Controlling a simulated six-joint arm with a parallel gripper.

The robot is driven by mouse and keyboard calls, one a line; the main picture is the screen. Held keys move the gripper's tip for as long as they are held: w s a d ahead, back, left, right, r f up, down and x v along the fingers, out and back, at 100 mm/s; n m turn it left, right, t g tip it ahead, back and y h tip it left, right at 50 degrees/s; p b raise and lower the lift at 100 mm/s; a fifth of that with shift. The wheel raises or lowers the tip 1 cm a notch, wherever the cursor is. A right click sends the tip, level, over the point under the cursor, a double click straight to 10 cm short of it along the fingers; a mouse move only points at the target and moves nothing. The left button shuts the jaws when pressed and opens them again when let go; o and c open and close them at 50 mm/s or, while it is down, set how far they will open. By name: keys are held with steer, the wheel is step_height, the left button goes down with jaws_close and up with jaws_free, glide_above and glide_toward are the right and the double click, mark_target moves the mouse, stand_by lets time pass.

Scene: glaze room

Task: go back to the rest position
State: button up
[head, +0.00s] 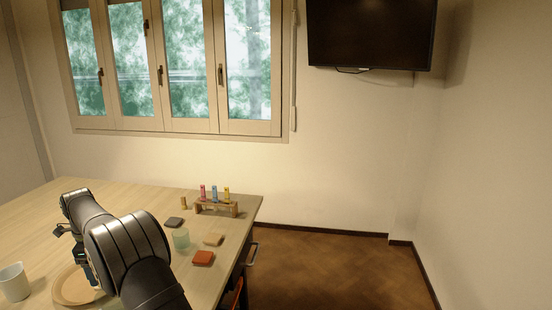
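My dark grey arm rises from the bottom of the head view and bends over the left part of the table. My gripper (60,231) hangs at the end of the arm, above the table, and is small and partly hidden by my arm links. I cannot tell whether its fingers are open or shut, and no held thing is visible. A round tan board or dish (66,296) lies below and is partly covered by my arm.
On the wooden table (40,212) stand a pale mug (14,283), a greenish glass (181,240) and a wooden rack (217,209) with coloured vials. A small peg (183,203) and grey (174,222), beige (213,239) and red-brown (203,258) tiles lie nearby. The left rear table is clear.

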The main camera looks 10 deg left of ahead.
step_height(320, 180, up, 9)
steer(key=shift+f, duration=0.15)
step_height(320, 180, down, 12)
steer(key=shift+r, duration=0.1)
steer(key=r, duration=0.5)
steer(key=shift+w+d, duration=0.2)
steer(key=shift+d, duration=0.1)
steer(key=w+d+r, duration=0.5)
steer(key=d+r, duration=0.2)
steer(key=d, duration=0.4)
steer(key=w+d+f+m, duration=0.1)
steer(key=w+d+m, duration=0.15)
steer(key=d, duration=1.15)
steer(key=w+d+f+m, duration=0.1)
steer(key=d+m, duration=0.3)
steer(key=d, duration=0.9)
steer(key=a+f, duration=0.2)
steer(key=a, duration=0.1)
steer(key=a+f, duration=0.2)
steer(key=a, duration=0.1)
steer(key=a+f, duration=0.2)
steer(key=a, duration=0.1)
steer(key=shift+s+a, duration=0.3)
steer(key=shift+s, duration=0.1)
steer(key=shift+a+f, duration=0.2)
steer(key=shift+a, duration=0.25)
